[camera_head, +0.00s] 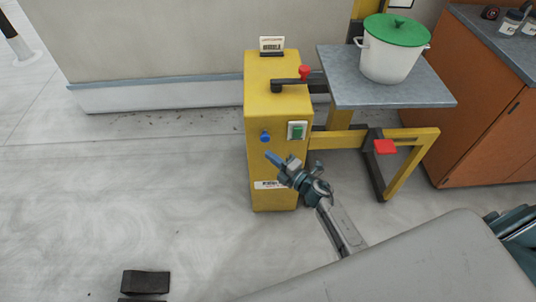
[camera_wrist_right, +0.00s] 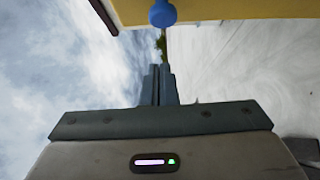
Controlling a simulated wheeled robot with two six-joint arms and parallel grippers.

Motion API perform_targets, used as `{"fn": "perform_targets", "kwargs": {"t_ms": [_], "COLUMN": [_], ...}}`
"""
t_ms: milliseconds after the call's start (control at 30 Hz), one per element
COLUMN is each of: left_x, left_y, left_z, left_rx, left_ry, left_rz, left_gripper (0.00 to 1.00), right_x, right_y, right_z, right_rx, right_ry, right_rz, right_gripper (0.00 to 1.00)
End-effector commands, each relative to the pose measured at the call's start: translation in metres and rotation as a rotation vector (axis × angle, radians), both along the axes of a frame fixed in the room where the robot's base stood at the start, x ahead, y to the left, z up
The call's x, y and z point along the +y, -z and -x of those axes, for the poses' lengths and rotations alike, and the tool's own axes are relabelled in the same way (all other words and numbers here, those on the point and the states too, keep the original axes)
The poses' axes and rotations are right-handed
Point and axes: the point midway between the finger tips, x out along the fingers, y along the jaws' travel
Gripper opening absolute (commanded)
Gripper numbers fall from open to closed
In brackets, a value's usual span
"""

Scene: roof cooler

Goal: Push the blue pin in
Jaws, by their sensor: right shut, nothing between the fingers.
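The blue pin (camera_head: 265,136) has a round knob and sticks out of the front of the yellow cabinet (camera_head: 260,95), left of a green switch. In the right wrist view the blue pin (camera_wrist_right: 162,14) is at the top edge, straight beyond my fingertips. My right gripper (camera_head: 273,158) is in front of the cabinet, just below the pin in the head view. In the right wrist view its two fingers (camera_wrist_right: 160,72) are together with nothing between them. A gap shows between the fingertips and the pin.
A green switch (camera_head: 298,131) and a black lever with a red knob (camera_head: 304,72) are on the cabinet. A grey table (camera_head: 390,93) at the right holds a white pot with a green lid (camera_head: 395,50). A red pedal (camera_head: 385,147) is below.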

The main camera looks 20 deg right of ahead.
Motion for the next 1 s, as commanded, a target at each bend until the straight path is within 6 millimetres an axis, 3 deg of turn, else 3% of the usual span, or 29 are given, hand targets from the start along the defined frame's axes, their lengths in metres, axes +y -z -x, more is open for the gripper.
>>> {"fn": "perform_targets", "kwargs": {"t_ms": [67,200,500,867,1000], "left_x": [0.003,-0.005,-0.007,-0.008,-0.007], "left_y": [0.0,-0.018,-0.036,-0.04,-0.039], "left_z": [0.003,-0.032,-0.045,-0.047,-0.045], "left_rx": [0.01,-0.035,-0.035,-0.034,-0.035], "left_ry": [0.002,0.002,0.005,0.005,0.005], "left_rz": [-0.005,0.003,0.003,0.003,0.003], "left_gripper": [0.58,0.58,0.58,0.58,0.58], "right_x": [-0.006,-0.017,-0.036,-0.039,-0.051], "right_y": [0.002,0.003,0.003,0.002,0.026], "right_z": [0.013,0.035,0.074,0.08,0.082], "right_rx": [0.002,0.003,0.001,0.004,0.087], "right_ry": [-0.001,-0.001,-0.002,0.001,0.076], "right_rz": [0.003,0.004,0.002,-0.001,-0.077], "right_gripper": [0.0,0.0,0.0,0.0,0.0]}}
